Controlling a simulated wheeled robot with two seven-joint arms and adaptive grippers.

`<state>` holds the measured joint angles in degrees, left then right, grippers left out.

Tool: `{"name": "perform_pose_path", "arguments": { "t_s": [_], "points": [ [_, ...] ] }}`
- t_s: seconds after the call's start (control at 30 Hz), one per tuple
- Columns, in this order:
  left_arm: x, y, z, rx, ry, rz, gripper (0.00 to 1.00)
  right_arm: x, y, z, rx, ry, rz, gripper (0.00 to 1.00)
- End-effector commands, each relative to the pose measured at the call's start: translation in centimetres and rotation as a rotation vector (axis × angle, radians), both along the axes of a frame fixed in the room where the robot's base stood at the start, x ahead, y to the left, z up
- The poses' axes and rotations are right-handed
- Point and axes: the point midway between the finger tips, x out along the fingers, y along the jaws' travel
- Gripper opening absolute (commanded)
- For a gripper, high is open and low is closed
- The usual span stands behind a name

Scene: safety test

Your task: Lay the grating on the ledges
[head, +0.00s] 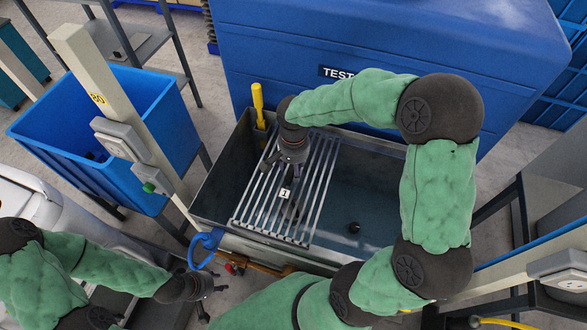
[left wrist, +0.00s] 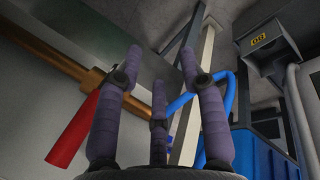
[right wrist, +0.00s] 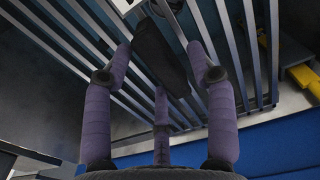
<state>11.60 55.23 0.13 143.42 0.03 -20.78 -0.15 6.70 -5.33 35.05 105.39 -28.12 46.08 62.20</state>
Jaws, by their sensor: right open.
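The grating (head: 318,185), a panel of parallel grey metal bars, spans the left part of the open metal tank (head: 215,190) from front to back. A dark block with a white label (head: 286,193) sits on its middle. I cannot tell whether its ends rest on the ledges. My right gripper (head: 280,178) is open just above the grating, fingers pointing down. In the right wrist view the grating bars (right wrist: 240,50) lie beyond the spread fingers, with the dark block (right wrist: 160,45) ahead of them. My left gripper (head: 215,287) is open and empty outside the tank's front left corner.
A yellow handle (head: 258,105) stands at the tank's back left corner. A blue hose loop (head: 205,246) hangs at the front left, near a brass pipe with a red lever (left wrist: 75,135). A blue bin (head: 165,110) stands left. A large blue tank (head: 300,40) blocks the back.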

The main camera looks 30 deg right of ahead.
Motion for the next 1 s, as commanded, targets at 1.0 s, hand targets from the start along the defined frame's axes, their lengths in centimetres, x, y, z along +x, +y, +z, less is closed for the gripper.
{"name": "perform_pose_path", "arguments": {
  "t_s": [1.0],
  "points": [
    [0.0,0.0,0.0,0.000,0.000,0.000,0.40,0.1,-0.1,10.6,0.000,-0.004,-0.001,0.57]
  ]
}}
